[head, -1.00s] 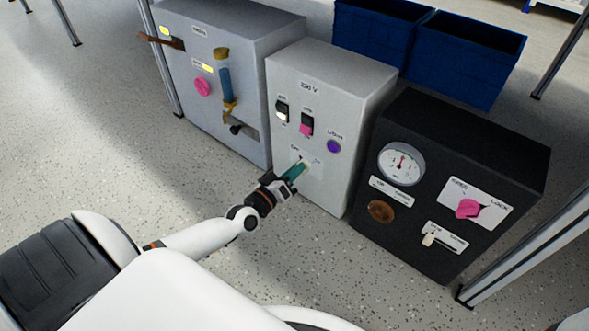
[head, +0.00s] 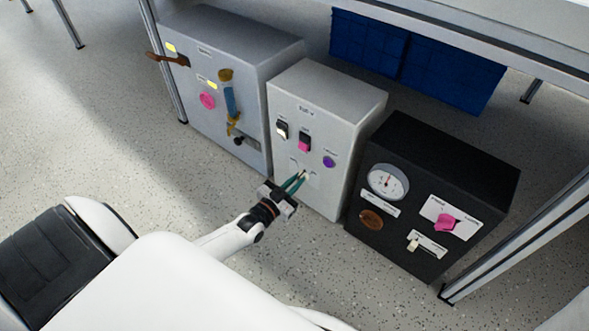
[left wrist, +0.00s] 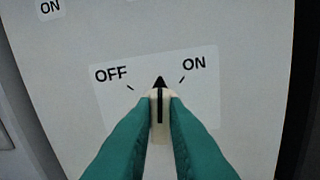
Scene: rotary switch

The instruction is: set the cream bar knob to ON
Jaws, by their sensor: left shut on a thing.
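The cream bar knob (left wrist: 153,97) sits on the white OFF/ON plate (left wrist: 105,92) in the left wrist view. Its black pointer stands straight up in that view, between the OFF tick at the left and the ON tick at the right. In the head view my left gripper (head: 296,183) reaches the lower front of the middle grey box (head: 337,180), where the knob is small and mostly hidden. My right gripper is not in view.
Above the knob are two rocker switches, a white one (head: 281,129) and a pink one (head: 304,143), and a purple button (head: 329,162). A larger grey box (head: 255,95) stands left, a black box (head: 440,165) right. Blue bins (head: 450,75) stand behind. The speckled floor in front is clear.

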